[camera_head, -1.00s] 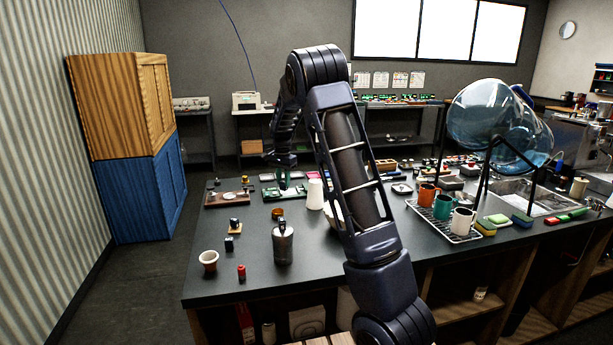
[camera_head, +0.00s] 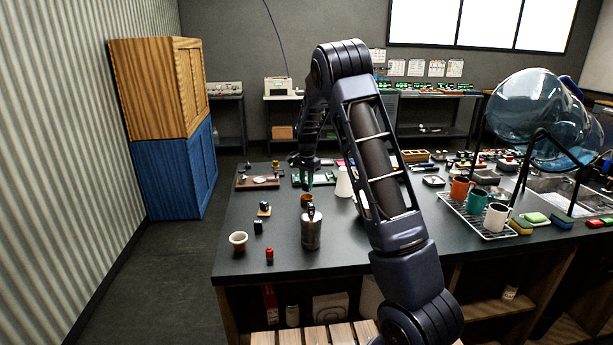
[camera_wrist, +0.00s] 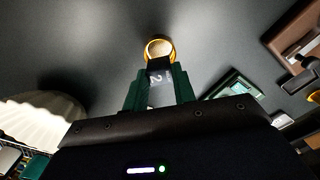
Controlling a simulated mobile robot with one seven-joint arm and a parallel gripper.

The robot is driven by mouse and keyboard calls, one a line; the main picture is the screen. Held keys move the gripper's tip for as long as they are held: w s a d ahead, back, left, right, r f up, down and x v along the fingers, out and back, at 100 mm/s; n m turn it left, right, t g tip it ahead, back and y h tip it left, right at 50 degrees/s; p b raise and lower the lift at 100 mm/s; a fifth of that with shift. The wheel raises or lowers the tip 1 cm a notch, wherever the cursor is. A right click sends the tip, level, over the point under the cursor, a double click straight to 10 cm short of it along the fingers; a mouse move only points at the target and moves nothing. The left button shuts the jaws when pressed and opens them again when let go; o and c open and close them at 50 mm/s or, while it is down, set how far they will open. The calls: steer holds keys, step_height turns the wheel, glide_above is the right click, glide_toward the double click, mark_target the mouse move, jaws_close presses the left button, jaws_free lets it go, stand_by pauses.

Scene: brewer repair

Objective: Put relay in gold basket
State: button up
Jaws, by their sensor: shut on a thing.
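My gripper (camera_wrist: 160,88) has green fingers shut on the relay (camera_wrist: 160,76), a small block with a black end and a pale face marked with a "2". The gold basket (camera_wrist: 160,44), a small round cup with a gold rim, lies just beyond the relay in the wrist view. The relay's black end overlaps the basket's near rim there; I cannot tell whether they touch. In the head view my gripper (camera_head: 308,180) hangs over the counter just above the gold basket (camera_head: 307,200). The relay is too small to make out in that view.
A metal canister (camera_head: 311,230) stands close in front of the basket. A white fluted item (camera_wrist: 40,115) is beside my gripper. A green board (camera_wrist: 238,88) and a brown tray (camera_wrist: 295,35) lie at the other side. Small black blocks (camera_head: 258,226) and a cup (camera_head: 238,241) stand front left.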

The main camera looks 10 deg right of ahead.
mark_target(306, 191)
steer(key=shift+f, duration=2.3)
steer(key=o, duration=1.1)
steer(key=shift+c, duration=0.2)
steer(key=shift+r, duration=3.45)
